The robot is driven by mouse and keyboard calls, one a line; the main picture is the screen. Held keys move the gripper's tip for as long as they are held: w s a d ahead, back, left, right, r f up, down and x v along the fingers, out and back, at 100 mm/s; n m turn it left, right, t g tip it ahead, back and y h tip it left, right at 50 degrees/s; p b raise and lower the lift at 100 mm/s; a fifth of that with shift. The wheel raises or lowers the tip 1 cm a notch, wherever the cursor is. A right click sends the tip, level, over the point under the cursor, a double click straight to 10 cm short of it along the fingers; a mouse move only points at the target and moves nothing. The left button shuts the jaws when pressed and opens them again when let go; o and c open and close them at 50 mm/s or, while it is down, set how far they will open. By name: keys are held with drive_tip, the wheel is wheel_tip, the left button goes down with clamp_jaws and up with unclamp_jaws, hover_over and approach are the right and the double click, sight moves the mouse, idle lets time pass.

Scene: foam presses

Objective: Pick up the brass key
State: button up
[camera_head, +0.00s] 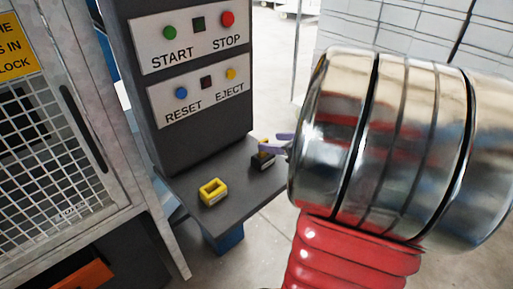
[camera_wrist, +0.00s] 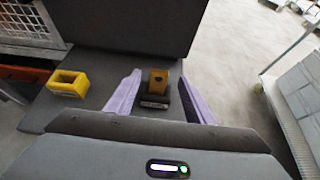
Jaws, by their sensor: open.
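The brass key (camera_wrist: 158,80) is a small golden-brown upright piece on a black block (camera_wrist: 154,101) with a pale label. In the head view the black block (camera_head: 262,161) stands near the right end of the grey shelf, with a bit of the key (camera_head: 264,142) showing above it, partly hidden by my purple fingers. My gripper (camera_wrist: 159,77) is open, one purple finger on each side of the key and block, with gaps visible on both sides. In the head view my gripper (camera_head: 277,144) reaches the block from the right.
A hollow yellow block (camera_head: 213,191) lies on the grey shelf (camera_head: 238,189) left of the black block. A dark control panel (camera_head: 189,120) with labelled buttons rises behind the shelf. A mesh cage (camera_head: 55,170) stands at the left. Open floor lies right of the shelf.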

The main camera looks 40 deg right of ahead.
sight(265, 141)
drive_tip(key=shift+w+f, duration=0.1)
drive_tip(key=shift+w, duration=0.1)
drive_tip(key=shift+x, duration=2.55)
clamp_jaws()
